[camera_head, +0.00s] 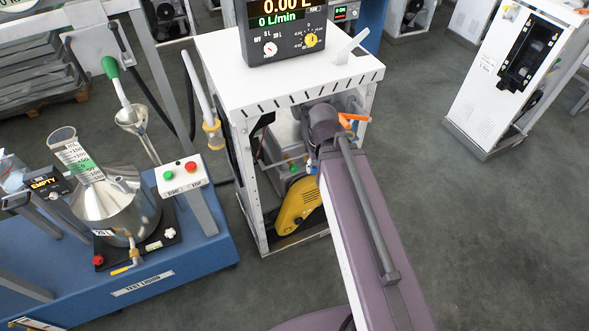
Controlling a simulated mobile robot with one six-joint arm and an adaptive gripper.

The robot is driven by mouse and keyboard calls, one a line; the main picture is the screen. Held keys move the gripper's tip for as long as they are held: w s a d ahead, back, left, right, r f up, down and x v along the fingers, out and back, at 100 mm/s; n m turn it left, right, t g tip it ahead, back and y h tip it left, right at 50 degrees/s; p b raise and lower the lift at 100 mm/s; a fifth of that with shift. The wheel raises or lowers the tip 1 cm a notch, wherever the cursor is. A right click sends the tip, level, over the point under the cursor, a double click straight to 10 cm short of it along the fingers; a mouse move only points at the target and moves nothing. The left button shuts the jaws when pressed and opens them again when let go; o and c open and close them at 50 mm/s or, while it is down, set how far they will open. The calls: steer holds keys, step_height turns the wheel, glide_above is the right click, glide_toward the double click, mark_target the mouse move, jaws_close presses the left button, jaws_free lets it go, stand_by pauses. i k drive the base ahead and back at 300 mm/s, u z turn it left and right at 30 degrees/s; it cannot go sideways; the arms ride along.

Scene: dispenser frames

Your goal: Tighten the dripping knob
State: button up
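The white dispenser frame (245,180) stands at the centre with its front open. My purple arm reaches up from the bottom right into this opening. My gripper is hidden behind the arm, so its fingers and anything between them do not show. An orange handle-like part (352,118) shows at the right of the arm's end. A small green part (293,167) shows inside the frame, left of the arm. I cannot tell which part is the dripping knob, and no drip is visible.
A yellow pump-like housing (297,204) sits low in the frame. A display box (283,35) stands on top. At left, a blue bench (150,275) carries a metal vessel (115,210) and a button box (183,175). Another white cabinet (480,100) stands at right; floor between is clear.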

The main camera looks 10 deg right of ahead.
mark_target(293, 168)
steer(key=z, duration=0.45)
steer(key=k, duration=1.4)
steer(key=u, duration=0.3)
steer(key=i, duration=1)
